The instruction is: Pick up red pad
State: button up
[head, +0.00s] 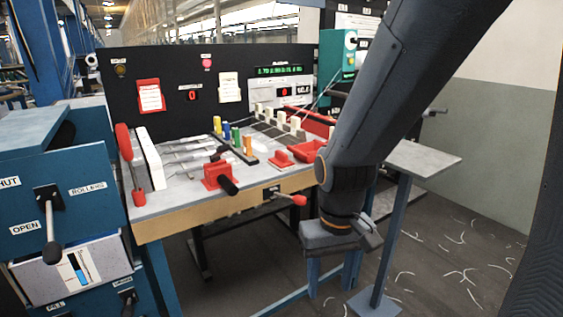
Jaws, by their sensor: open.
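Several red things are on the grey workbench (185,195), and I cannot tell for sure which one is the red pad. A small red block (282,159) with a raised top lies right of the middle. A red open tray (307,151) sits beside it at the right edge, partly hidden by my arm. A red clamp-like piece (216,177) with a black handle stands near the front edge. My gripper (341,243) points down off the bench's front right corner. It is open, below the bench top and apart from the red pieces; its fingertips are hard to make out.
A black panel (125,70) with red and white cards stands behind the bench. Coloured pegs (236,138) and metal clamps fill the middle. A red-knobbed lever (298,200) sticks out in front. A blue machine (65,190) stands left, a small grey stand (425,160) right.

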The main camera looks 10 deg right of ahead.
aim_at(280, 162)
jog(key=k, duration=0.55)
jog(key=z, duration=0.8)
jog(key=i, duration=1.45)
jog(key=u, duration=0.8)
